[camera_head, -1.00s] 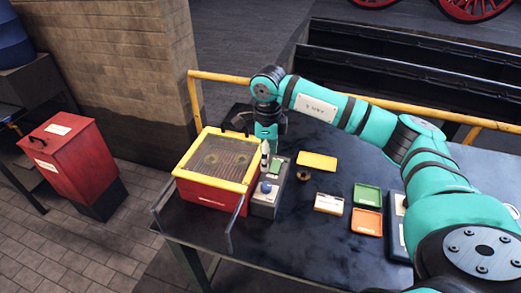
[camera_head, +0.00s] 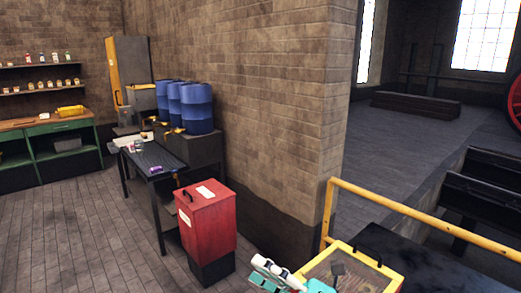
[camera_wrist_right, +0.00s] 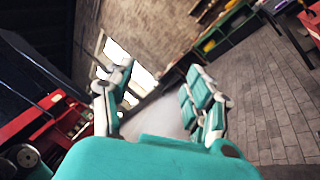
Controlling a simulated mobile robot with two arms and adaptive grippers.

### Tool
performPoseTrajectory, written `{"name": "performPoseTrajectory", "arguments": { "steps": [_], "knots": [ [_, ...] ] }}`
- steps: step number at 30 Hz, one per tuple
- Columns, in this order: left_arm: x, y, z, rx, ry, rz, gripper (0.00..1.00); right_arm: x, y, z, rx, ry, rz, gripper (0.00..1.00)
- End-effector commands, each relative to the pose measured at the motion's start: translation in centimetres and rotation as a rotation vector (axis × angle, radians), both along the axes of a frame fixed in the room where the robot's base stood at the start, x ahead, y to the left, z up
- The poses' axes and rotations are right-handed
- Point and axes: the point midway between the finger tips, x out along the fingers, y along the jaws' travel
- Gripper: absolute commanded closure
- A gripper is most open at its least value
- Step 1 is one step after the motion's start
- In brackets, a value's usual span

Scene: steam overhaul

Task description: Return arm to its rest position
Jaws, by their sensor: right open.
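My right gripper (camera_head: 266,273) is at the bottom edge of the head view, turquoise and white, just left of the yellow-framed box (camera_head: 393,275). Its fingers are spread and nothing is between them. In the right wrist view the two fingers (camera_wrist_right: 162,85) stand apart, with floor and wall behind the gap. Most of my right arm is outside the head view. My left gripper is not in view.
A red bin (camera_head: 207,222) stands on the floor near my gripper. A yellow rail (camera_head: 420,215) runs along the dark table (camera_head: 435,260). Blue drums (camera_head: 197,108) and a dark workbench (camera_head: 155,158) are farther back. The floor at left is clear.

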Motion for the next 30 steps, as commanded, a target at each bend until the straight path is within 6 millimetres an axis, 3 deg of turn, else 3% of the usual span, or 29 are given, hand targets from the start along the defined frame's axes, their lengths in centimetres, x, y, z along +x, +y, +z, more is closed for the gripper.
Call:
{"name": "performPoseTrajectory", "arguments": {
  "steps": [2,5,8,9,13,16,21,30],
  "knots": [
    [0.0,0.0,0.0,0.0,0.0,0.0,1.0,1.0,-2.3,0.9,0.228,0.159,-0.146,0.45],
    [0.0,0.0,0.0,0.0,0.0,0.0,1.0,2.4,-6.8,-0.2,0.486,0.389,-0.348,0.45],
    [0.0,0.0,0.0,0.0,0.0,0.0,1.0,2.6,-11.6,-4.0,0.704,0.648,-0.562,0.45],
    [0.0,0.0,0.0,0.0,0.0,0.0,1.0,2.1,-13.4,-6.2,0.78,0.759,-0.65,0.45],
    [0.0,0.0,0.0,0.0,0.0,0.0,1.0,-1.8,-17.8,-14.1,0.965,1.118,-0.926,0.45],
    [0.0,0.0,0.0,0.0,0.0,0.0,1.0,-6.0,-19.5,-19.0,1.04,1.351,-1.097,0.45],
    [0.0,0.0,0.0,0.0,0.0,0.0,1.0,-12.6,-20.3,-24.0,1.087,1.635,-1.299,0.45],
    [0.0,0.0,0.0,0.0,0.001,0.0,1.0,-22.7,-19.8,-27.7,1.072,1.995,-1.542,0.45]
  ]
}}
